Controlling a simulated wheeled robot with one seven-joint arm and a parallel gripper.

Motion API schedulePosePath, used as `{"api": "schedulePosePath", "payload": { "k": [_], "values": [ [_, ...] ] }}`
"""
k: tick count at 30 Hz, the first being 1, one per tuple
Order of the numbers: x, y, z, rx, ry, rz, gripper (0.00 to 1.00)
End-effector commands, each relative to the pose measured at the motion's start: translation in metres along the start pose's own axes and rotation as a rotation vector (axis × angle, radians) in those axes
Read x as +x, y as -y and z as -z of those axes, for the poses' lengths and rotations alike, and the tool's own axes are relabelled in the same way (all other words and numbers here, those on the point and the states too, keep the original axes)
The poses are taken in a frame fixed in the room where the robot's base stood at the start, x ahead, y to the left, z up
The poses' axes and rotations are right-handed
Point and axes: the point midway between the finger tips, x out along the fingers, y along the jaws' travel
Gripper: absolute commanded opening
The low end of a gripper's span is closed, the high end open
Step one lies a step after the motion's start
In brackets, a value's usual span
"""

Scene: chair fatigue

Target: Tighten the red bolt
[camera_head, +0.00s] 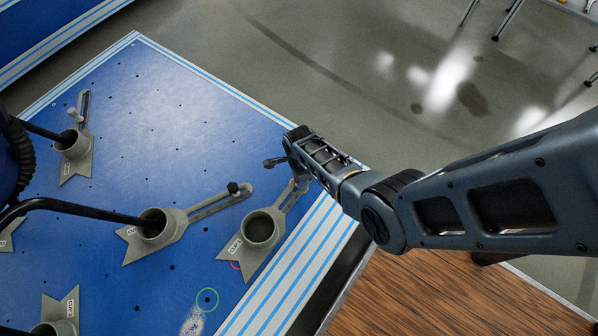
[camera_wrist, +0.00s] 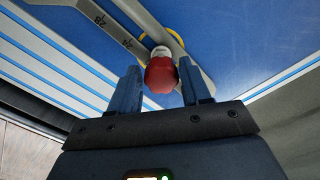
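The red bolt (camera_wrist: 160,76) shows in the wrist view, its rounded red head facing the camera above a pale collar. It sits in the slotted arm of a grey clamp (camera_wrist: 118,36). My gripper (camera_wrist: 160,68) is open, with one blue finger on each side of the red head. A narrow gap seems to show on both sides, so the fingers do not look closed on it. In the head view my gripper (camera_head: 288,160) is over the far end of the grey clamp (camera_head: 259,228) at the right edge of the blue table. The red bolt is hidden there.
The blue table (camera_head: 150,105) has holes and striped edges. Black bars cross the left side. Wooden surface (camera_head: 440,295) lies in front right.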

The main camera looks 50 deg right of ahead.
Motion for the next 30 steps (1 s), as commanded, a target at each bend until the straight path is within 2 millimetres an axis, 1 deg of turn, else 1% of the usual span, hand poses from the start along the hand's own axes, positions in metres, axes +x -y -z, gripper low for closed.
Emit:
{"api": "schedulePosePath", "payload": {
  "k": [1, 4, 11, 14, 18, 21, 24, 30],
  "values": [
    [-0.0001, 0.0003, -0.0002, 0.0, 0.0, 0.001, 0.53],
    [-0.0003, 0.0006, -0.0004, -0.001, 0.001, 0.001, 0.62],
    [-0.0004, 0.0011, -0.0007, -0.008, 0.001, 0.002, 0.62],
    [-0.0003, 0.0012, -0.0006, -0.076, 0.001, 0.003, 0.62],
    [-0.0003, 0.0013, -0.0001, -0.235, 0.001, 0.003, 0.62],
    [-0.0003, 0.0013, -0.0006, -0.318, 0.001, 0.003, 0.62],
    [-0.0004, 0.0013, -0.0007, -0.353, 0.001, 0.003, 0.62],
    [-0.0004, 0.0013, -0.0007, -0.354, 0.001, 0.003, 0.62]
  ]
}}
